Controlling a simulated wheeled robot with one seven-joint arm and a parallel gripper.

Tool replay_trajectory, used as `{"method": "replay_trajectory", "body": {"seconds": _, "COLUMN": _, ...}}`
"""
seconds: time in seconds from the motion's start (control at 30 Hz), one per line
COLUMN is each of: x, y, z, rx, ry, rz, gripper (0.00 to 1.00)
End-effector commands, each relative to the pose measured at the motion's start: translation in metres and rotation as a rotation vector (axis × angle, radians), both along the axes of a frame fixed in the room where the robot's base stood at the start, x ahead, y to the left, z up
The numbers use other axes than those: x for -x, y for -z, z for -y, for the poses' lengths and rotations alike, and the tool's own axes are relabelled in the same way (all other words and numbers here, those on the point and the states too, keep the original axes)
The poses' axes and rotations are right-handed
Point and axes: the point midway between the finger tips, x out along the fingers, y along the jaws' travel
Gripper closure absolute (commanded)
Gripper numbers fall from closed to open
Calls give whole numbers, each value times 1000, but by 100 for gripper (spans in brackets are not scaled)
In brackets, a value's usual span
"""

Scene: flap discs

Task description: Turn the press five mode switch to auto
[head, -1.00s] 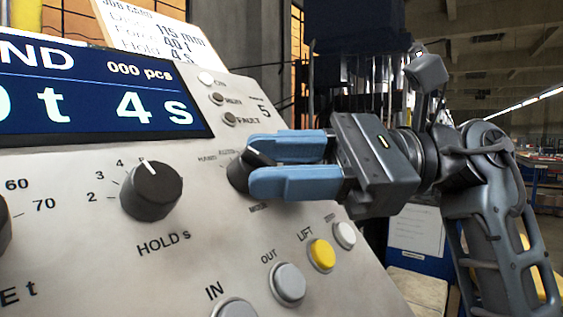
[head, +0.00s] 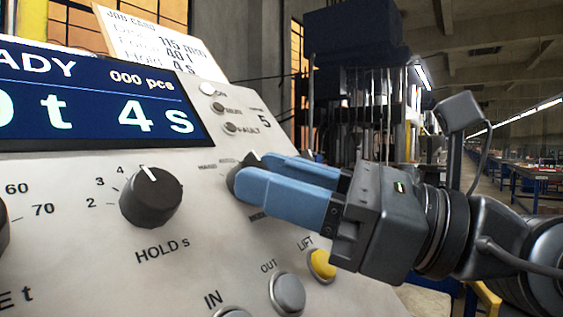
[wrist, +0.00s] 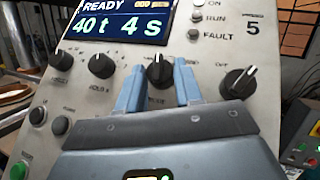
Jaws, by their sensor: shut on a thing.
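The mode switch, a black knob with a white pointer line, sits on the grey press panel marked 5. In the wrist view the mode switch (wrist: 158,70) is between my two blue fingers and its line points roughly straight up the panel. In the head view the mode switch (head: 232,178) is mostly hidden behind the fingers. My gripper (head: 254,169) is shut on it and tilted. The small position labels above the knob are too blurred to read surely. The display (wrist: 122,24) reads READY, 40 t and 4 s.
The HOLD knob (head: 151,197) is left of my gripper. Below are the OUT button (head: 287,293) and yellow LIFT button (head: 322,264), close under the gripper. Another black knob (wrist: 239,81) is right of the switch. A job card (head: 150,40) stands above the display.

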Motion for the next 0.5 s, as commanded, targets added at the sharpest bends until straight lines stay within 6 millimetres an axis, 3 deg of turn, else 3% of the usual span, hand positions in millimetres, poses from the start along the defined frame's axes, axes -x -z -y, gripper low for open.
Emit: {"method": "replay_trajectory", "body": {"seconds": 0.5, "x": 3, "y": 1, "z": -2, "rx": -69, "ry": 94, "rz": -92, "gripper": 96}}
